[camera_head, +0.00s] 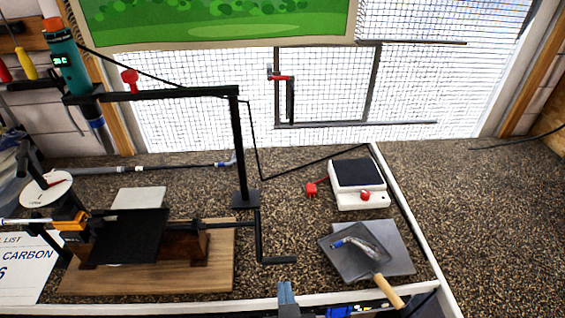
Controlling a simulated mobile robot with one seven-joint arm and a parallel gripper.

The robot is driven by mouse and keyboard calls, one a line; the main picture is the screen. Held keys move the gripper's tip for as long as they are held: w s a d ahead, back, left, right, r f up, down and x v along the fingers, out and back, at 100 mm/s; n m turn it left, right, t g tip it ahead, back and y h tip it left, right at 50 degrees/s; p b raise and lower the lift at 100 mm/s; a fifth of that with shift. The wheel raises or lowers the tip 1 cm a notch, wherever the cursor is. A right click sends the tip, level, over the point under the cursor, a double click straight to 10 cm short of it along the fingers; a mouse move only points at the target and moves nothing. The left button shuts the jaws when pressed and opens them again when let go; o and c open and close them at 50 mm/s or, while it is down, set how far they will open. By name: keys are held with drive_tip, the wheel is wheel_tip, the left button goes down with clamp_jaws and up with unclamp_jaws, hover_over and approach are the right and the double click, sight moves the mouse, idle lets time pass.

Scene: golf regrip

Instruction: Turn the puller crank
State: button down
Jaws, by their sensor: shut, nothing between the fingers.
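The puller (185,243) sits on a wooden base at the left of the bench, with a black plate and a dark shaft running right. The black crank (258,236) is at the shaft's right end; its arm hangs down and its grip (279,260) points right. My gripper (288,288) shows as two blue-grey fingertips close together at the bottom edge. It is shut and empty, below the crank grip in the picture and apart from it. The rest of my gripper is out of frame.
A black post (239,150) with an overhead arm stands behind the crank. A white scale (358,182) with red knobs is to the right.

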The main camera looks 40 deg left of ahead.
sight(281, 269)
drive_tip(key=p+x, duration=0.1)
drive_tip(key=x, duration=0.7)
drive_tip(key=shift+f, duration=0.15)
drive_tip(key=shift+f+b, duration=0.3)
drive_tip(key=shift+b, duration=0.55)
drive_tip(key=f+t+y+b, duration=0.1)
drive_tip(key=b, duration=0.3)
drive_tip(key=shift+w+a+f+b, duration=0.2)
drive_tip(key=shift+b, duration=0.1)
drive_tip(key=y+b, duration=0.1)
drive_tip(key=b, duration=0.3)
drive_tip(key=a+f+t+b, duration=0.1)
drive_tip(key=b, duration=0.4)
drive_tip(key=shift+w+f+t+y, duration=0.3)
drive_tip(key=shift+w+f+y, duration=0.05)
drive_tip(key=shift+w+y, duration=0.05)
drive_tip(key=w+a+t+y+b, duration=0.1)
drive_tip(key=b, duration=0.6)
drive_tip(key=shift+f+b, duration=0.3)
drive_tip(key=shift+f, duration=0.05)
drive_tip(key=shift+w+a+y+b, duration=0.2)
drive_tip(key=shift+a+y+b, duration=0.1)
drive_tip(key=shift+b, duration=0.4)
drive_tip(key=shift+w+a+b, duration=0.15)
drive_tip(key=shift+b, duration=0.2)
drive_tip(key=shift+f, duration=0.1)
